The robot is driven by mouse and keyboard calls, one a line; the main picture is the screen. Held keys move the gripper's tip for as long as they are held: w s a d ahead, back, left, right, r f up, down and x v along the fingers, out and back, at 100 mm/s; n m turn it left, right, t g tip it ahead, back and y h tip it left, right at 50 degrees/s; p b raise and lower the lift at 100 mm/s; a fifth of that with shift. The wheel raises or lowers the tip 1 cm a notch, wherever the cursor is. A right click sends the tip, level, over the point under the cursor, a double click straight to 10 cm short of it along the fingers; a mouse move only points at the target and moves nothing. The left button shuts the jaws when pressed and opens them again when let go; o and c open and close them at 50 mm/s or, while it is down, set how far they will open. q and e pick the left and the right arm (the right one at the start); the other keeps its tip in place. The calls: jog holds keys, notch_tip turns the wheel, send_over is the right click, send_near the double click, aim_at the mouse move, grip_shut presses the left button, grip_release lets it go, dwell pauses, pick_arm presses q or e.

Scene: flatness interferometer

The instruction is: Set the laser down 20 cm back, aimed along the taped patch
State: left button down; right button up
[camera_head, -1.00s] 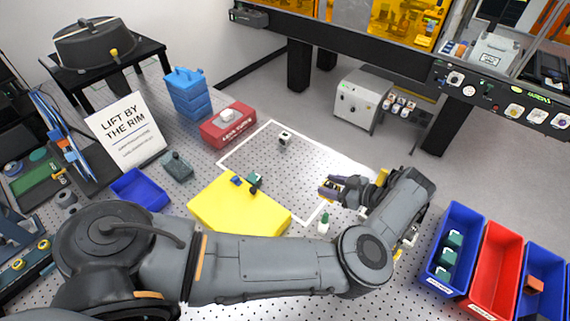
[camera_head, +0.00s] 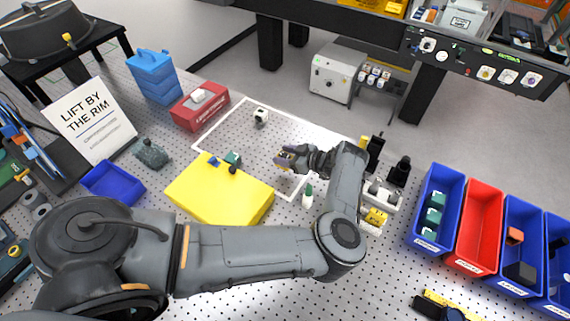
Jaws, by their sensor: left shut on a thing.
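The taped patch (camera_head: 203,133) is a white tape outline on the perforated table top. My left gripper (camera_head: 281,160) is above the patch's lower right part, with its fingers pointing left. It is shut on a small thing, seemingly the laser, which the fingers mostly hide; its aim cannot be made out. A small white and black block (camera_head: 261,117) sits inside the patch near its far corner. My right gripper is not in view.
A yellow block (camera_head: 220,195) with small parts on it overlaps the patch's near left side. A green and white bottle (camera_head: 307,195) stands near its near corner. A red case (camera_head: 199,108) is beyond its left edge. Blue and red bins (camera_head: 470,222) stand right. The patch's middle is clear.

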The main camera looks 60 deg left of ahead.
pick_arm(q)
jog(key=shift+a+f, duration=0.1)
jog(key=shift+f, duration=1.85)
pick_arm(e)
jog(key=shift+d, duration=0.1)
pick_arm(q)
jog(key=shift+f, duration=0.1)
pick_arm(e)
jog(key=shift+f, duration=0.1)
pick_arm(q)
jog(key=shift+f, duration=0.15)
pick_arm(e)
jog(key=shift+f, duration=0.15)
pick_arm(q)
jog(key=shift+c, duration=2)
grip_release()
